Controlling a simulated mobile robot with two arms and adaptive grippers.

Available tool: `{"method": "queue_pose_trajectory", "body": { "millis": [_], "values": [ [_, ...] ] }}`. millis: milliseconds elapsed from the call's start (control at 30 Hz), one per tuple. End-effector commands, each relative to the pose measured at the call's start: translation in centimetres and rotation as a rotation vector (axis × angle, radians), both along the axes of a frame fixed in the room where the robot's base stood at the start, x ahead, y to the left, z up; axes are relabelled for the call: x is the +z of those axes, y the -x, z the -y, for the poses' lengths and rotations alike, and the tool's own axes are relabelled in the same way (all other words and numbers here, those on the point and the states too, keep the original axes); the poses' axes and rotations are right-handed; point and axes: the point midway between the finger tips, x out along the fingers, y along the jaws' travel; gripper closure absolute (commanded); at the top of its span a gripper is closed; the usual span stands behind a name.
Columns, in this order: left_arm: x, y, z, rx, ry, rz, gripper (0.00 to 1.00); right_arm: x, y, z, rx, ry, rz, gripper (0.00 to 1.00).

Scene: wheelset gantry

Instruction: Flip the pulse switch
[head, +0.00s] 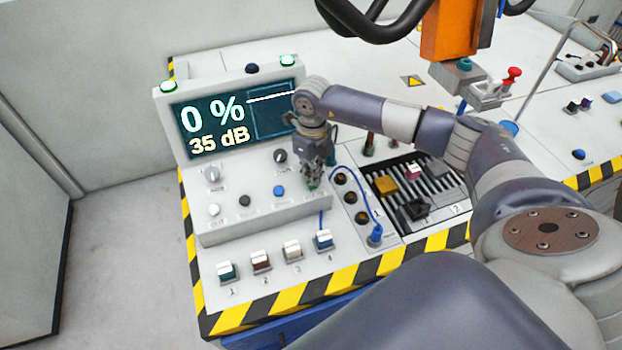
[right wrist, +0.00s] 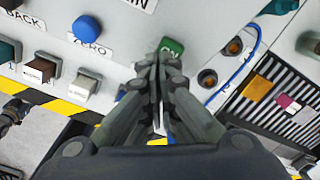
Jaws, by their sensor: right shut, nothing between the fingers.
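My right gripper (head: 312,182) is shut and points down at the right end of the button row on the white instrument console. In the right wrist view its closed fingertips (right wrist: 158,58) are at a green switch (right wrist: 173,47) with white lettering and partly cover it. I cannot tell whether they touch it. No label reading "pulse" is legible, so I cannot confirm that this is the pulse switch. The blue button (head: 279,190), labelled ZERO in the right wrist view (right wrist: 87,27), is left of the gripper. My left gripper is out of view.
The console screen (head: 222,124) reads 0 % and 35 dB. Two knobs (head: 213,174) sit below it. Several numbered blocks (head: 292,250) stand along the front. A blue cable (head: 366,194) and sockets lie right of the gripper, beside a slotted rack (head: 440,180).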

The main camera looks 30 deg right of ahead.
Motion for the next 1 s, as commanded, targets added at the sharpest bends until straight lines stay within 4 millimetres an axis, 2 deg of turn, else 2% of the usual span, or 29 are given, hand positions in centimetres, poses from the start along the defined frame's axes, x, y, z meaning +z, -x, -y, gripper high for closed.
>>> {"method": "queue_pose_trajectory", "body": {
  "millis": [633, 1000],
  "values": [
    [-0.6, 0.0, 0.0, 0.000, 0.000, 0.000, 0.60, -0.8, 0.1, 0.0, 0.001, 0.000, -0.003, 1.00],
    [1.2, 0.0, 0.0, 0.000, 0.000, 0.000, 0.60, 1.9, 0.0, 0.0, 0.001, -0.001, -0.001, 1.00]
  ]
}}
